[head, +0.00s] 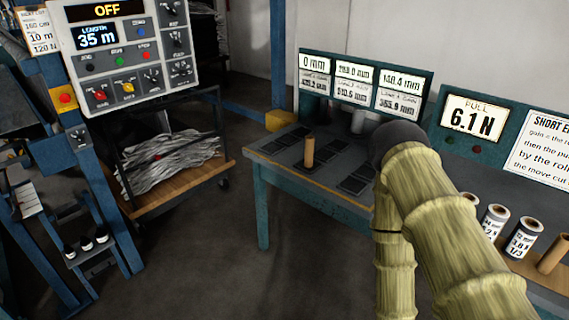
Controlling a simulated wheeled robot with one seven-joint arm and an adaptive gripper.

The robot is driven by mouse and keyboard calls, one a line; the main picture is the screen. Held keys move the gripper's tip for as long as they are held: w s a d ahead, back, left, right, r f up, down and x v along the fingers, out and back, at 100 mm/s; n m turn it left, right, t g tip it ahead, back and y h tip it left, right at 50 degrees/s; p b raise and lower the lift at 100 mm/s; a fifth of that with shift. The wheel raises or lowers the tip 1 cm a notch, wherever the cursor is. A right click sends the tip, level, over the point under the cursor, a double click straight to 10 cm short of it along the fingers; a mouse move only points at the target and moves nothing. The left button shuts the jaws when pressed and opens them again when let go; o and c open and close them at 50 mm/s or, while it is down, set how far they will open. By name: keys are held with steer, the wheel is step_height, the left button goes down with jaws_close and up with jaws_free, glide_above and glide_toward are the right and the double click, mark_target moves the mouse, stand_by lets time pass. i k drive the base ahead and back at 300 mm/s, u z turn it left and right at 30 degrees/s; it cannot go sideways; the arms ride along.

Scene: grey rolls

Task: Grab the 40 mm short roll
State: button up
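Two short grey-white rolls with printed labels stand at the right on the bench, a left one (494,221) and a right one (522,238). The right label shows "1.8 N" and "1/3"; the millimetre figures are too small to read surely, so I cannot tell which roll is the 40 mm one. Another roll (470,199) is partly hidden behind my arm. My sleeved arm reaches over the bench from the lower right. My gripper is not visible; the arm's dark end joint hides whatever lies beyond it.
A bare brown tube (308,152) stands upright on the bench (262,172) among dark pads; another brown tube (552,253) is at the right edge. A measuring display (364,85) and a pull display (474,116) stand behind. A control panel (127,52) and cart (180,180) are left.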

mark_target(309, 140)
steer(key=u, duration=0.4)
steer(key=k, duration=0.95)
steer(key=z, duration=0.35)
steer(key=i, duration=0.65)
steer(key=z, duration=0.7)
steer(key=i, duration=0.7)
steer(key=u, duration=0.75)
steer(key=i, duration=0.65)
steer(key=u, duration=0.65)
